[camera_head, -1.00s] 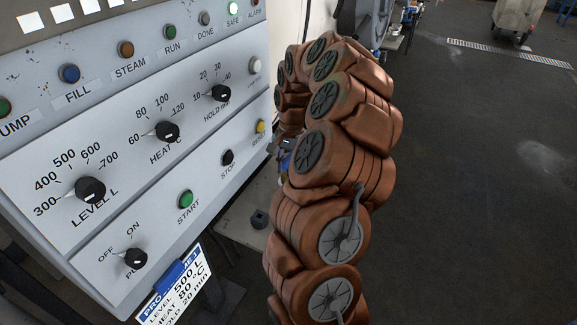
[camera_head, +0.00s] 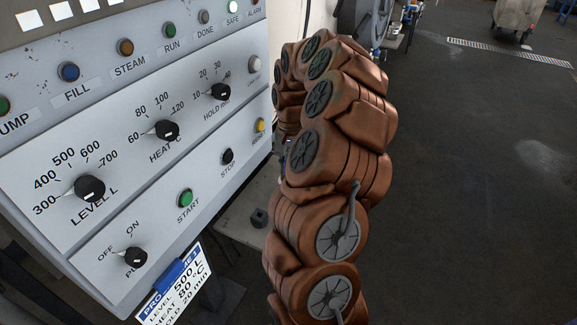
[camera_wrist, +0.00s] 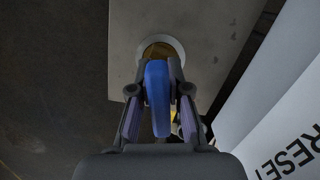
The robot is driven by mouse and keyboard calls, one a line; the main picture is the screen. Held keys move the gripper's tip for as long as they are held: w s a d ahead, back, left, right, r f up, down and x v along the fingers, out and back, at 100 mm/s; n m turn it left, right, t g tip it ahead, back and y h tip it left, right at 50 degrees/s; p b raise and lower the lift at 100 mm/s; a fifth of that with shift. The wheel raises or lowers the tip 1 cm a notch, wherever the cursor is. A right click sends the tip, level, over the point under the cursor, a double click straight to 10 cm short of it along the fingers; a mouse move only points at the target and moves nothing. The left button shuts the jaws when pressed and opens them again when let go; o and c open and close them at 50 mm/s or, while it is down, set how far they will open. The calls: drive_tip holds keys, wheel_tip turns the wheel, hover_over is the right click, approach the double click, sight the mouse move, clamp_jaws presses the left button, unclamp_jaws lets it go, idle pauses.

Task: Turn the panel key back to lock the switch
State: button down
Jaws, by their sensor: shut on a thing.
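In the wrist view, a flat blue key (camera_wrist: 157,105) stands between the two fingers of my gripper (camera_wrist: 160,78), which is shut on it. The key's far end meets a round brass switch (camera_wrist: 161,48) with a pale ring, set in a grey plate (camera_wrist: 205,35). The key looks almost upright in the picture. Its tip is hidden, so I cannot tell how deep it sits. In the head view, my arm hides the switch and most of my gripper.
The control panel (camera_head: 215,130) fills the left of the head view, with black knobs, push buttons and a lit SAFE lamp (camera_head: 231,8). A RESET label (camera_wrist: 293,155) is close at the right in the wrist view. Open floor (camera_head: 480,190) lies to the right.

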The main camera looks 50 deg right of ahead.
drive_tip(key=shift+n, duration=1.5)
drive_tip(key=c, duration=1)
unclamp_jaws()
drive_tip(key=shift+c, duration=0.2)
drive_tip(key=shift+r, duration=0.1)
drive_tip(key=r, duration=0.7)
drive_tip(key=w+d+r, duration=0.1)
drive_tip(key=r, duration=0.3)
drive_tip(key=shift+r, duration=0.35)
